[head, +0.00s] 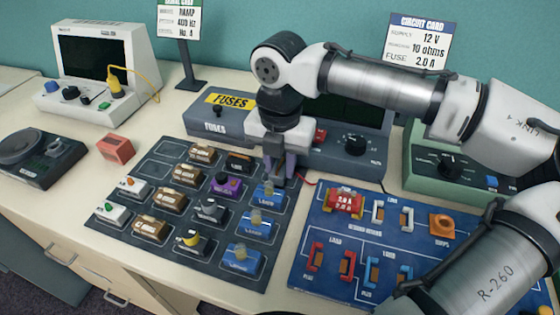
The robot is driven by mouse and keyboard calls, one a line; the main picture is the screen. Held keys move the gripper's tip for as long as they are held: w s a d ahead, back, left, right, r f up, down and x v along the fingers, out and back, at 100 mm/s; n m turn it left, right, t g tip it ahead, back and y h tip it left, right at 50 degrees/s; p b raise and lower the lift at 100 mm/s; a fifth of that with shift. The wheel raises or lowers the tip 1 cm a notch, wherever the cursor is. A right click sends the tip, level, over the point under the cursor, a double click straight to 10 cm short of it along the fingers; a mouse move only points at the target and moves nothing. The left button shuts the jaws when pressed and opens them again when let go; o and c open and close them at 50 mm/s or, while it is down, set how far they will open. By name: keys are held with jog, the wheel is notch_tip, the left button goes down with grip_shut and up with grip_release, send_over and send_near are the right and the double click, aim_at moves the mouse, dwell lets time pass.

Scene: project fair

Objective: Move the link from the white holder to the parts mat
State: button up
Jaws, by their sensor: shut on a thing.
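My gripper (279,172) is low over the far right corner of the dark parts mat (168,149), fingers pointing down. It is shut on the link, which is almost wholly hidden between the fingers. I cannot tell whether the link touches the mat. The white holder (379,214) is a pair of white clips on the blue board to the right of the mat. Nothing shows between its clips.
Several brown, blue, grey and purple parts stand on the mat, with a blue part (263,196) just in front of my gripper. The fuses box (225,127) stands close behind. A red fuse block (343,202) sits on the blue board (335,230). A red block (115,149) lies left of the mat.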

aim_at(280, 164)
jog(key=o, duration=1)
jog(key=shift+f, duration=0.15)
notch_tip(280, 164, up, 12)
jog(key=shift+r, duration=0.2)
